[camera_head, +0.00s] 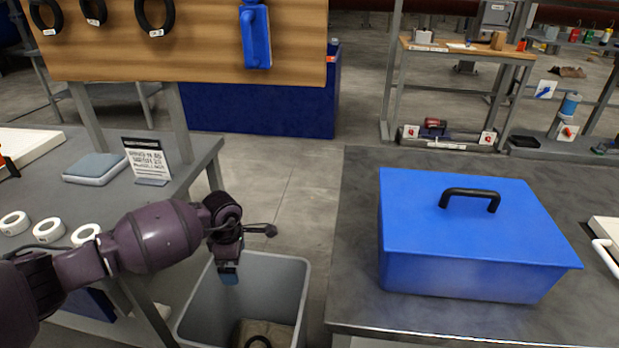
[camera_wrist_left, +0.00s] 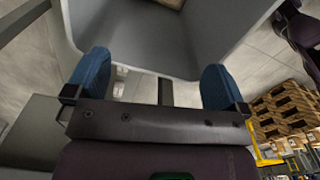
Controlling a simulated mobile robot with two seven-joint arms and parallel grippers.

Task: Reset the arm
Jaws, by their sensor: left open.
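My left arm comes in from the left in the head view, over the left table. My right gripper is not in view.
A blue box (camera_head: 470,225) with a black handle stands on the right table (camera_head: 360,250). The left table (camera_head: 205,150) bears white rolls (camera_head: 48,230), a sign (camera_head: 147,160) and a grey pad (camera_head: 96,168). A wooden board (camera_head: 200,45) with hanging black rings stands behind.

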